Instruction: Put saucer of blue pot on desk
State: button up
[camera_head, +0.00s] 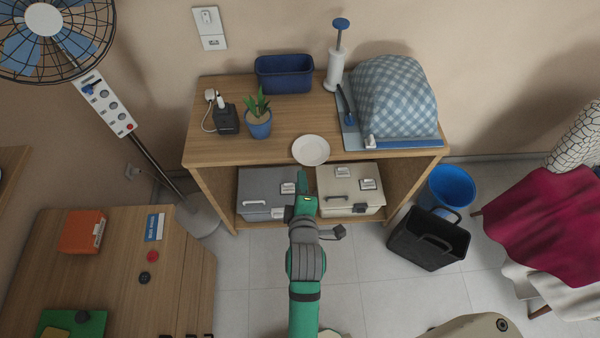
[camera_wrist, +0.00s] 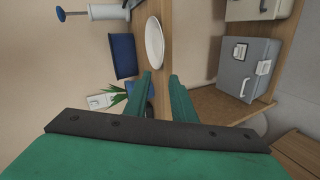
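The blue pot (camera_head: 259,129) with a green plant stands on the top of a wooden shelf unit (camera_head: 225,152). A white saucer (camera_head: 310,150) lies to its right at the unit's front edge, apart from the pot, and seems to overhang slightly. The saucer also shows in the wrist view (camera_wrist: 154,43), just beyond my fingertips. My gripper (camera_head: 304,177) is in front of the unit, close to the saucer's near side. In the wrist view its two green fingers (camera_wrist: 160,76) are apart with nothing between them. Whether a finger touches the saucer is unclear.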

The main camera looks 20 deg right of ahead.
jog(key=s+a+f+m+t+y, duration=0.1)
jog(key=s+a+m, duration=0.3)
jog(key=s, duration=0.6)
jog(key=s+a+f+m+y, duration=0.1)
jog(key=s+a+m, duration=0.4)
jog(key=s+a, duration=0.3)
jog(key=shift+s+a+t+y, duration=0.25)
jog(key=shift+s+t+y, duration=0.15)
jog(key=shift+s, duration=0.85)
jog(key=s+m, duration=0.1)
jog(key=s, duration=0.1)
jog(key=s+a+r+m, duration=0.1)
jog(key=s, duration=0.1)
jog(key=s+r+m+y, duration=0.1)
jog(key=s, duration=0.1)
jog(key=shift+s+a+r+t, duration=0.1)
jog(key=shift+a+t, duration=0.2)
jog(key=shift+c, duration=0.9)
jog(key=shift+s+r, duration=0.1)
jog(key=shift+s, duration=0.05)
grip_shut()
jog(key=shift+a, duration=0.1)
